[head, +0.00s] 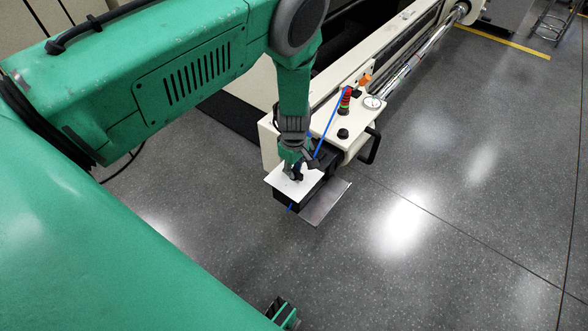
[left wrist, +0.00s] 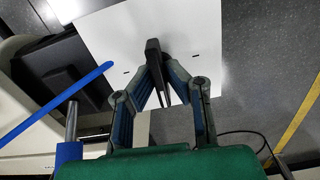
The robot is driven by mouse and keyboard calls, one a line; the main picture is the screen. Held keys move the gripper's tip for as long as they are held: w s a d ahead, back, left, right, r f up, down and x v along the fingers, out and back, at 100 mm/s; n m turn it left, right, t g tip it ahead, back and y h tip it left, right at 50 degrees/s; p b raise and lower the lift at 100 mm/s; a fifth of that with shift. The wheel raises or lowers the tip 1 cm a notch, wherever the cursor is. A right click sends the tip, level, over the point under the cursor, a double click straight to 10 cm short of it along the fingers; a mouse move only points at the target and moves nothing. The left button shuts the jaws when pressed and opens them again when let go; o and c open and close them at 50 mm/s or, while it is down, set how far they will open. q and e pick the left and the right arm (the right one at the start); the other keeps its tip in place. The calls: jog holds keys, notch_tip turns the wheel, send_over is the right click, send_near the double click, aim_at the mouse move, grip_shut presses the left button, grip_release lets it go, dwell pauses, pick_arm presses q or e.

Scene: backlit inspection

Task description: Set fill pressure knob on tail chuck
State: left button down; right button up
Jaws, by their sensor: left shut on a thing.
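My left gripper (head: 293,172) reaches down to a white panel (head: 283,186) on a black box at the end of the cream machine. In the left wrist view, my gripper (left wrist: 161,75) is shut on a black knob (left wrist: 153,48), its fingers on either side. The knob stands in front of the white panel (left wrist: 105,42), which bears short black marks. In the head view the gripper mostly hides the knob. A green and black part of mine at the bottom edge, perhaps my right gripper (head: 283,313), is cut off and its jaws cannot be made out.
The cream housing (head: 327,123) beside the panel carries a round gauge (head: 372,102), a red and green stack light (head: 345,99) and a black button (head: 343,133). A blue hose (head: 328,130) passes close to my gripper. A metal plate (head: 324,207) juts out.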

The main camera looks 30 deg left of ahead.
aim_at(295, 169)
pick_arm(q)
jog(key=shift+s+d+f, duration=0.1)
jog(key=shift+d+f, duration=0.05)
jog(key=shift+d, duration=0.15)
jog(key=c, duration=1.6)
grip_release()
jog(key=shift+a, duration=0.1)
jog(key=shift+n, duration=0.3)
jog(key=shift+w+r, duration=0.2)
jog(key=shift+r, duration=0.4)
notch_tip(295, 169, up, 11)
jog(key=shift+f, duration=0.15)
